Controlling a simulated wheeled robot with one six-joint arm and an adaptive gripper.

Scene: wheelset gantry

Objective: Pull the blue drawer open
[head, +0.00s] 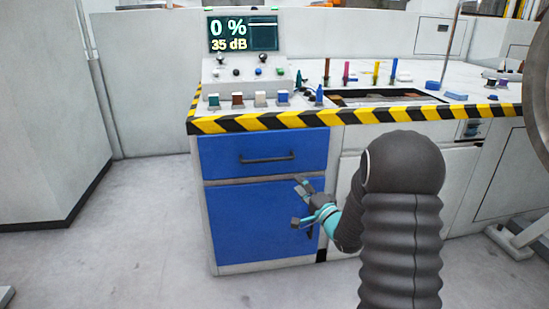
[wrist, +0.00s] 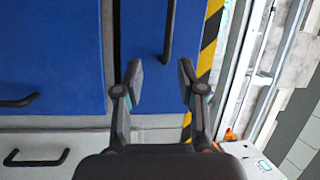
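The blue drawer (head: 235,147) is the upper front of the cabinet in the head view and looks shut. Its dark bar handle (head: 268,159) runs level across the front. In the wrist view, turned sideways, the drawer (wrist: 140,28) and its handle (wrist: 168,32) show ahead of the fingers. My gripper (head: 297,204) is open and empty, below and right of the handle in the head view. In the wrist view my gripper (wrist: 161,76) has its fingers apart, with the handle's near end lined up between them. I cannot tell how far off it is.
A larger blue door (head: 255,225) with its own handle (wrist: 20,101) is below the drawer. A worktop with a black-yellow striped edge (head: 262,119) overhangs above, carrying a control panel (head: 243,66) and several tools. The floor (head: 150,220) to the left is clear.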

